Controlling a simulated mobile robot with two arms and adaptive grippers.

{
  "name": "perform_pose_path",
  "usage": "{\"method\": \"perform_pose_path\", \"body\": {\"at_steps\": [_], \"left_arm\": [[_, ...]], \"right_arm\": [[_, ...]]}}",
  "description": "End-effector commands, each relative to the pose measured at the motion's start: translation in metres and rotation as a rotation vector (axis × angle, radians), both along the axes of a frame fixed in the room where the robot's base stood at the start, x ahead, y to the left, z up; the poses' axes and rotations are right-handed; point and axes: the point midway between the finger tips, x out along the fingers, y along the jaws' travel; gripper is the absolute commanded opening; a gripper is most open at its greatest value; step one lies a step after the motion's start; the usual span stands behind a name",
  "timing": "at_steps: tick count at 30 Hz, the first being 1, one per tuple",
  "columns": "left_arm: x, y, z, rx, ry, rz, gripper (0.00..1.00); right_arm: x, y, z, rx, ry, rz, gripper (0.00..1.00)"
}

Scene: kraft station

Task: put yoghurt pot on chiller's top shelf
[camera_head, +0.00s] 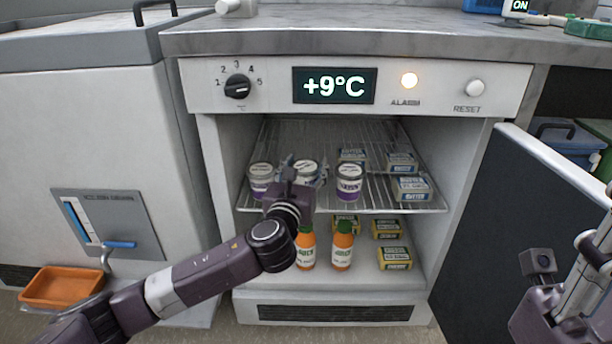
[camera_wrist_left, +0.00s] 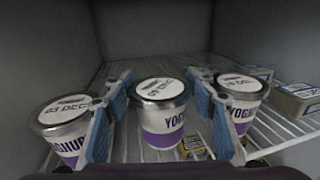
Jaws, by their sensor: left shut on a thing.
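The chiller (camera_head: 212,150) stands open, with a wire top shelf (camera_head: 290,135). My left gripper (camera_head: 306,178) reaches in over the front of that shelf. It is shut on the middle yoghurt pot (camera_head: 306,166), a white and purple tub with a pale lid. In the left wrist view this pot (camera_wrist_left: 160,112) is upright between the blue finger pads. Whether its base touches the wires is hidden. Another yoghurt pot stands on the left (camera_head: 261,182) and one on the right (camera_head: 349,184). My right arm (camera_head: 550,305) shows at the right edge; its finger state is unclear.
Several butter packs (camera_head: 411,188) lie on the right of the top shelf. Below are two orange juice bottles (camera_head: 342,250) and yellow-green packs (camera_head: 394,258). The open door (camera_head: 500,230) stands at the right. The display (camera_head: 334,86) reads +9°C and the alarm lamp (camera_head: 409,80) glows.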

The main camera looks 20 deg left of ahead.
Motion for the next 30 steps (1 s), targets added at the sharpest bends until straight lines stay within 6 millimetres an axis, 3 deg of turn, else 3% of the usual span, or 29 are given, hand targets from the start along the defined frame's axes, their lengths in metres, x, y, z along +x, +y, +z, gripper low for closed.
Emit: {"method": "perform_pose_path", "body": {"at_steps": [14, 15, 16, 26, 30], "left_arm": [[0.000, 0.000, -0.008, -0.001, -0.003, 0.001, 0.23], [0.000, 0.000, -0.009, -0.001, -0.002, 0.001, 0.56], [0.000, 0.000, -0.009, -0.001, -0.002, 0.000, 0.59], [0.000, 0.000, -0.006, -0.001, -0.003, 0.000, 0.59], [-0.016, -0.002, -0.005, 0.000, 0.002, -0.001, 0.59]], "right_arm": [[-0.002, 0.001, 0.003, -0.001, -0.014, -0.001, 0.40], [-0.002, 0.001, 0.003, -0.001, -0.014, -0.001, 0.40], [-0.002, 0.001, 0.003, -0.001, -0.014, -0.001, 0.40], [-0.002, 0.001, 0.002, -0.002, -0.014, 0.000, 0.40], [-0.002, 0.000, 0.007, 0.001, -0.009, 0.001, 0.40]]}}
